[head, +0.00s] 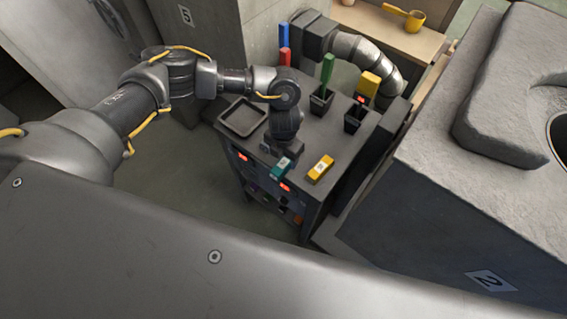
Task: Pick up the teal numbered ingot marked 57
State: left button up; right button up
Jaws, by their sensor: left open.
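The teal ingot (281,169) shows at the front edge of the dark cabinet top (318,139), just below my left gripper in the picture. Any number on it is too small to read. My left gripper (280,155) is open and points down right over the ingot, hiding its rear part. I cannot tell whether the fingers touch it. My right gripper is not in view.
A yellow ingot (321,168) lies just right of the teal one. A shallow dark tray (228,127) is at left. Behind, black holders (320,103) hold a green bar (327,68) and a yellow bar (369,84). A large grey block (440,170) stands at right.

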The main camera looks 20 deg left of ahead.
aim_at(284, 163)
pick_arm(q)
jog(key=shift+w+a+f+p, duration=0.1)
jog(key=shift+f+p, duration=0.25)
jog(key=shift+f, duration=1.35)
jog(key=c, duration=1.3)
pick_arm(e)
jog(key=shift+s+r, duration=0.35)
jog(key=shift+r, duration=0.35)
pick_arm(q)
jog(key=shift+r, duration=0.1)
jog(key=shift+c, duration=0.2)
